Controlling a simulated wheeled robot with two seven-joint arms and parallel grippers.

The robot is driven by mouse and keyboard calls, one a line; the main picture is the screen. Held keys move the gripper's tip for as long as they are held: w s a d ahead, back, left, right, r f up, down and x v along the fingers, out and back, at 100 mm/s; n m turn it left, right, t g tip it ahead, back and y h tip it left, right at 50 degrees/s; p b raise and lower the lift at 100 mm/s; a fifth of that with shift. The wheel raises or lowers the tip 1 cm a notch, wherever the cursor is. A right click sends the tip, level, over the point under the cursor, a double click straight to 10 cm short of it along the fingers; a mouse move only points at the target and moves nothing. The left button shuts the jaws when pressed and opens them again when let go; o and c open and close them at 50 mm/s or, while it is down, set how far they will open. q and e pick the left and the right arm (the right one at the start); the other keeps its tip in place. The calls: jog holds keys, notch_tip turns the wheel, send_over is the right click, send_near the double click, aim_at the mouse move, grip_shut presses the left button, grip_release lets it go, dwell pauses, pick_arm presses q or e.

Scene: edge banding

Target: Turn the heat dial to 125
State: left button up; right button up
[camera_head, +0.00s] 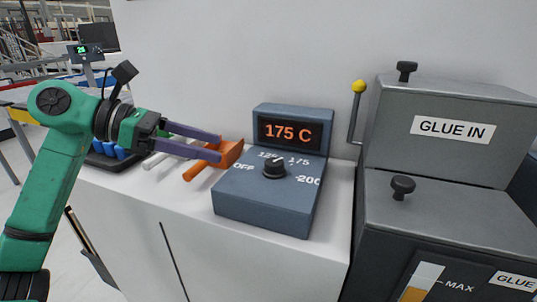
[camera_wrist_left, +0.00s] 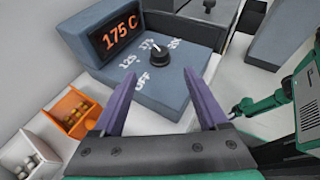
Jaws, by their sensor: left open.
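The blue-grey heat control box (camera_head: 262,205) stands on the white cabinet, and its display (camera_head: 290,132) reads 175 C. The black heat dial (camera_head: 274,169) sits on its sloped top, among the marks OFF, 125, 175 and 200. Its white pointer line faces the 175 mark. The dial also shows in the left wrist view (camera_wrist_left: 160,57). My left gripper (camera_head: 218,147) is open and empty, left of the dial and apart from it. In the left wrist view the dial lies beyond and between its purple fingertips (camera_wrist_left: 162,78). My right gripper (camera_wrist_left: 234,111) shows small there; its jaws are unclear.
The cabinet top (camera_head: 332,205) is bare right of the box.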

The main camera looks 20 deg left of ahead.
pick_arm(q)
jog(key=p, duration=0.1)
send_near(270, 162)
jog(key=shift+w+d+f, duration=0.1)
jog(key=shift+w+d, duration=0.15)
jog(key=shift+d, duration=0.25)
jog(key=shift+w+d+f, duration=0.1)
jog(key=shift+w+d, duration=0.15)
jog(key=shift+d, duration=0.25)
jog(key=p+x, duration=0.1)
jog(key=x, duration=0.6)
jog(key=shift+w+a+f, duration=0.1)
grip_shut()
pick_arm(e)
jog(key=shift+s+d+r, duration=0.1)
jog(key=shift+r, duration=0.5)
jog(key=shift+s+d+r, duration=0.1)
jog(key=shift+r, duration=0.5)
